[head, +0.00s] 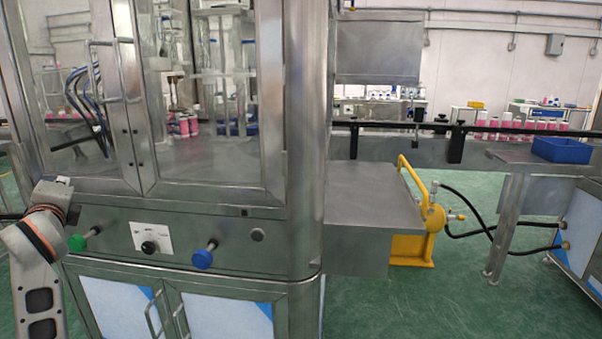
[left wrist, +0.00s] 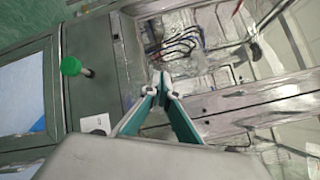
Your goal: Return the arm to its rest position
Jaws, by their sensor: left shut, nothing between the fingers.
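My left arm comes in at the left edge of the head view, in front of the steel machine's cabinet (head: 190,225). My left gripper shows in the left wrist view (left wrist: 161,84), where its teal-sided fingers meet at the tips, shut with nothing between them. In that view it is in front of the machine's panel and glazed enclosure, and I see no clear contact. The green knob (head: 77,242) is just right of my left arm in the head view, and it also shows left of the fingers in the wrist view (left wrist: 71,66). My right gripper is in neither view.
A black knob (head: 149,247) and a blue knob (head: 202,258) stick out of the panel. The enclosure doors have a protruding handle (head: 118,70). A yellow hose unit (head: 412,249) and a blue bin (head: 561,149) are at the right. Green floor is open at front right.

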